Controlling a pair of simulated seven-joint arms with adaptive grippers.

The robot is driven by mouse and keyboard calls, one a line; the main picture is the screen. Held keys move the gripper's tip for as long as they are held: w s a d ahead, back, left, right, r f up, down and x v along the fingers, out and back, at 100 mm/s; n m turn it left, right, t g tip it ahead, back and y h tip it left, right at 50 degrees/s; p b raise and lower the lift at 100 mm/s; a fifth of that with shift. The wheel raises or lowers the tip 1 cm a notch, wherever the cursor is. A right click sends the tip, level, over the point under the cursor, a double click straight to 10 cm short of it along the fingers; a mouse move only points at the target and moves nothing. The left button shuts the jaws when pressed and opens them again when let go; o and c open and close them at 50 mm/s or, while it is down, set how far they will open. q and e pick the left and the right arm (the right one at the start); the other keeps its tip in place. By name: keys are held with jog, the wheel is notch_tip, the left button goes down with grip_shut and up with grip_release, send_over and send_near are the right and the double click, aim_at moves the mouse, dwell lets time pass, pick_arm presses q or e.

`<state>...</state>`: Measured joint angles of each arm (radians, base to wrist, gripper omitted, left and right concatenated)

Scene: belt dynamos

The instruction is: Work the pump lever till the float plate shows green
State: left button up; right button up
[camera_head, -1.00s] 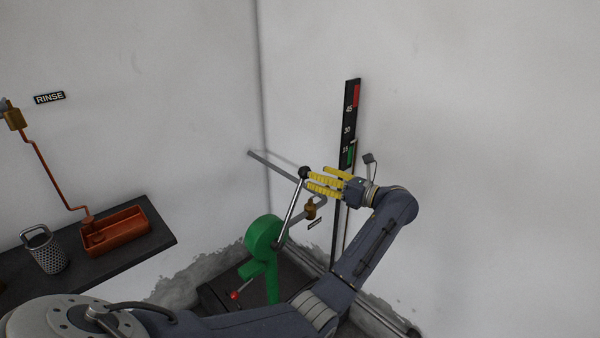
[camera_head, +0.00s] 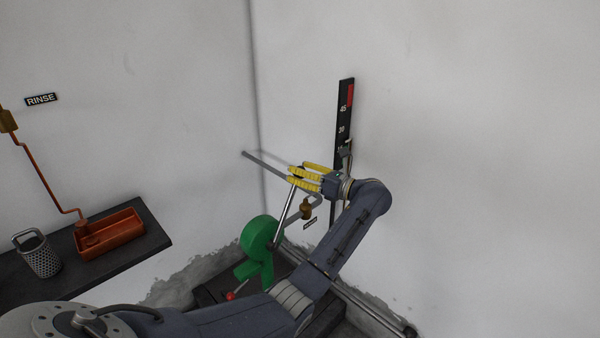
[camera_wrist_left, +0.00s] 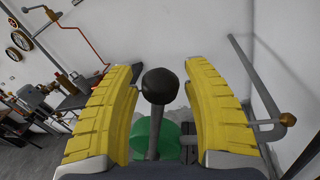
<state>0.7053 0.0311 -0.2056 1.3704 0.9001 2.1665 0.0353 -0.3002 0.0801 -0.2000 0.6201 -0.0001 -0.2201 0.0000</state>
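The pump is a green body (camera_head: 262,236) with a slim steel lever (camera_head: 287,216), which rises from it, tilted a little right. The lever's black knob (camera_wrist_left: 160,85) sits between the yellow fingers of my left gripper (camera_wrist_left: 162,88) in the left wrist view. These fingers stand apart on either side of the knob, with no clear grip on it. In the head view my left gripper (camera_head: 295,176) reaches over the lever top and mostly hides the knob. The black gauge strip (camera_head: 341,118) shows 45, 30 and red at its top. My wrist hides its lower part, including any green. My right gripper is out of view.
A brass fitting (camera_head: 307,209) on a grey pipe is just right of the lever. A grey rail (camera_head: 265,165) runs along the wall behind. At left, a dark shelf (camera_head: 90,274) holds an orange tray (camera_head: 139,232) and a perforated metal basket (camera_head: 42,261).

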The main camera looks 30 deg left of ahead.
pick_arm(q)
grip_shut()
jog(key=shift+r, duration=0.15)
dwell(0.4)
